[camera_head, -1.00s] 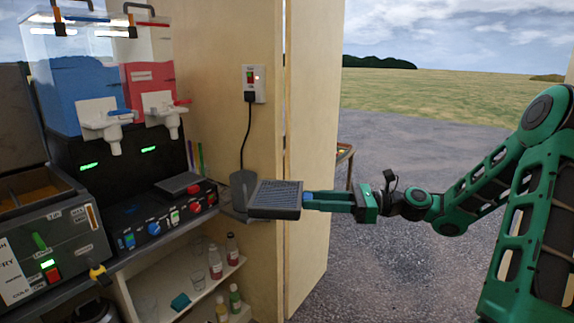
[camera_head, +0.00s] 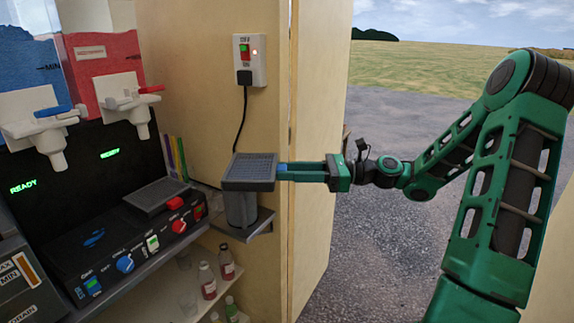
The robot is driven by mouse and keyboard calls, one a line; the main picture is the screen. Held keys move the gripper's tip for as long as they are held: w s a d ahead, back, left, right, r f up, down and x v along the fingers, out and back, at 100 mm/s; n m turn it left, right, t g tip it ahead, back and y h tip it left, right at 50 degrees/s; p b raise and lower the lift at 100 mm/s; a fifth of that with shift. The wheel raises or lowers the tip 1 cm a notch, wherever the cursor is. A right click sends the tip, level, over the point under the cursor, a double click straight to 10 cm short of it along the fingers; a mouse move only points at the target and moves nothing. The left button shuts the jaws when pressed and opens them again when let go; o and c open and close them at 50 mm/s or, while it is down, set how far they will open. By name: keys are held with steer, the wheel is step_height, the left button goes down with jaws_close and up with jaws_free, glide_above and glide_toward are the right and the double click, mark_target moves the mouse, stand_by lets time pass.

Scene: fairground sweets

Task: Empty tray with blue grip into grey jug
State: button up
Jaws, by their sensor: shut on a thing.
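The grey tray (camera_head: 250,170), with a slatted grid top, is held out at the middle of the view, about level. My gripper (camera_head: 290,171) reaches in from the right and is shut on the tray's blue grip (camera_head: 284,168). The grey jug (camera_head: 240,209) stands on a small shelf against the wooden wall. The tray is directly above the jug in the picture and hides its mouth; I cannot tell whether they touch. What the tray holds cannot be made out.
A slush machine (camera_head: 90,155) with blue and red tanks stands at the left. A control panel (camera_head: 125,262) with knobs is beside the jug's small shelf (camera_head: 250,228). A cord hangs from the wall socket (camera_head: 251,62). Bottles (camera_head: 207,281) stand below. Open ground lies right.

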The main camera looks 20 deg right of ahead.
steer(key=shift+w, duration=0.25)
steer(key=shift+d, duration=0.2)
